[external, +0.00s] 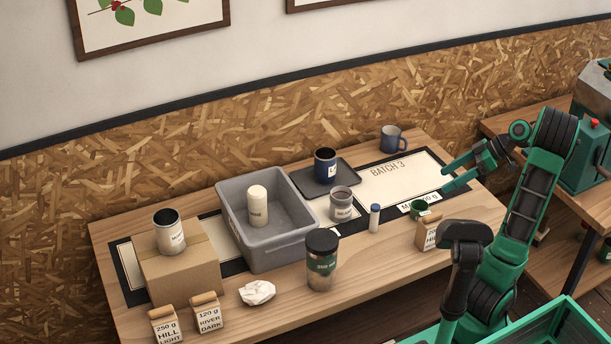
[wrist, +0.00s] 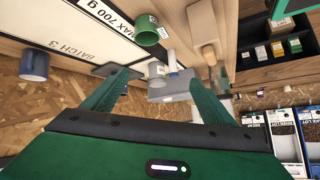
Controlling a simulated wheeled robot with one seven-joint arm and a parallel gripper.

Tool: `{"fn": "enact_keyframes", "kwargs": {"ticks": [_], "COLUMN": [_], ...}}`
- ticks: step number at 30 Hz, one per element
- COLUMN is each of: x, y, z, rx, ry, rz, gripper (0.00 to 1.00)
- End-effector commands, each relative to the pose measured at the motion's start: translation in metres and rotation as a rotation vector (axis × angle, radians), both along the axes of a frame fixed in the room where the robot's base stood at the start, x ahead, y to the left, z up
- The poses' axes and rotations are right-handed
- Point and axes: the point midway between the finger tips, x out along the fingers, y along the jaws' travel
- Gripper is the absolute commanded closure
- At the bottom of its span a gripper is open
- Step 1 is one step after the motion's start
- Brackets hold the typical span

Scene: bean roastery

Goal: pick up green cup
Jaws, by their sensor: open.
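The green cup (external: 418,208) is small and stands near the front right of the wooden table, by the "MAX 700 g" label and just behind a paper bag. In the wrist view the green cup (wrist: 146,30) shows at the top, beyond the fingertips and not between them. My gripper (external: 446,180) is open and empty, above the table's right end, to the right of and higher than the cup. In the wrist view its two green fingers (wrist: 157,78) are spread apart.
A blue mug (external: 392,139) stands at the back. A grey bin (external: 283,254) and a dark-lidded jar (external: 322,262) are further left. The mat (external: 398,179) is mostly bare.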

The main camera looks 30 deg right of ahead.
Motion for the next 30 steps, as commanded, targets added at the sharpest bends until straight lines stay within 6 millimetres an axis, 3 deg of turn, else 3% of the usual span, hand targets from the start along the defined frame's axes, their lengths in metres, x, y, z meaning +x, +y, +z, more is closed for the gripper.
{"fn": "enact_keyframes", "kwargs": {"ticks": [17, 30], "x": [-0.007, -0.006], "y": [-0.025, -0.023], "z": [0.045, 0.013], "rx": [0.154, 0.152], "ry": [-0.338, -0.328], "rz": [0.073, 0.074], "gripper": [0.21, 0.21]}}
